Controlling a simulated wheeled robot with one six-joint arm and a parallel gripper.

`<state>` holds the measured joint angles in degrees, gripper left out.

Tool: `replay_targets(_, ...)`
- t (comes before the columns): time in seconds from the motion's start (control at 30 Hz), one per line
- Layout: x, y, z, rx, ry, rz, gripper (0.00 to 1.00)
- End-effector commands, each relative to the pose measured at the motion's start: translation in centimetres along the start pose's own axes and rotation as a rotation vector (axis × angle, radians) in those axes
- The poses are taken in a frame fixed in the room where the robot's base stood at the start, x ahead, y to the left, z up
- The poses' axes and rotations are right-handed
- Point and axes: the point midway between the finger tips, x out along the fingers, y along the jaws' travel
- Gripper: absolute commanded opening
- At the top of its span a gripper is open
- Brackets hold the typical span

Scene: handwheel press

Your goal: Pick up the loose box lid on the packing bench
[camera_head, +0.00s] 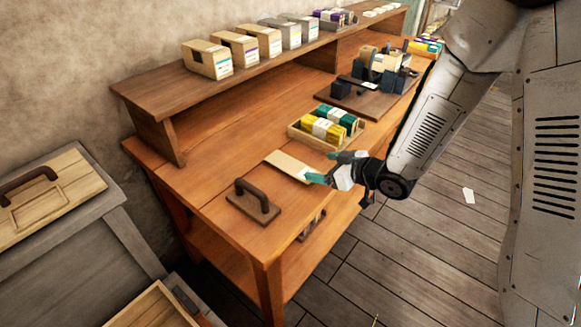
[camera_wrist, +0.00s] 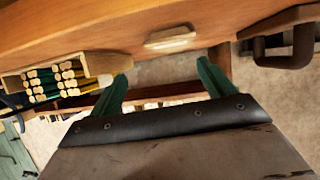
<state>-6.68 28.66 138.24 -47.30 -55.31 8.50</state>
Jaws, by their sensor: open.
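The loose box lid (camera_head: 287,166) looks like a thin, pale wooden board lying flat on the packing bench (camera_head: 215,192), near its front edge. In the wrist view the lid (camera_wrist: 170,39) shows as a pale strip beyond my fingertips, roughly centred between them. My gripper (camera_head: 329,168) has teal fingers and is at the lid's right end in the head view. In the wrist view my gripper (camera_wrist: 163,70) is open, with nothing between its fingers. The head view does not show clearly whether a finger touches the lid.
A brown plate with a handle (camera_head: 254,200) lies left of the lid. An open tray of yellow and green rolls (camera_head: 317,138) stands behind and right. A black press-like device (camera_head: 374,85) is farther along. Cartons (camera_head: 208,60) line the raised shelf. Bare bench lies left of the tray.

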Motion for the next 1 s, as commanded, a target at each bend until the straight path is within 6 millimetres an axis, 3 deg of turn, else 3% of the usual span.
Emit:
replay_targets(0.2, 1.7, -1.4, 0.4, 0.013, 0.051, -0.058, 0.82)
replay_targets(0.7, 8.1, -2.0, 0.1, 0.013, 0.05, -0.056, 0.82)
replay_targets(1.0, 8.5, -1.9, 0.1, 0.014, 0.05, -0.053, 0.82)
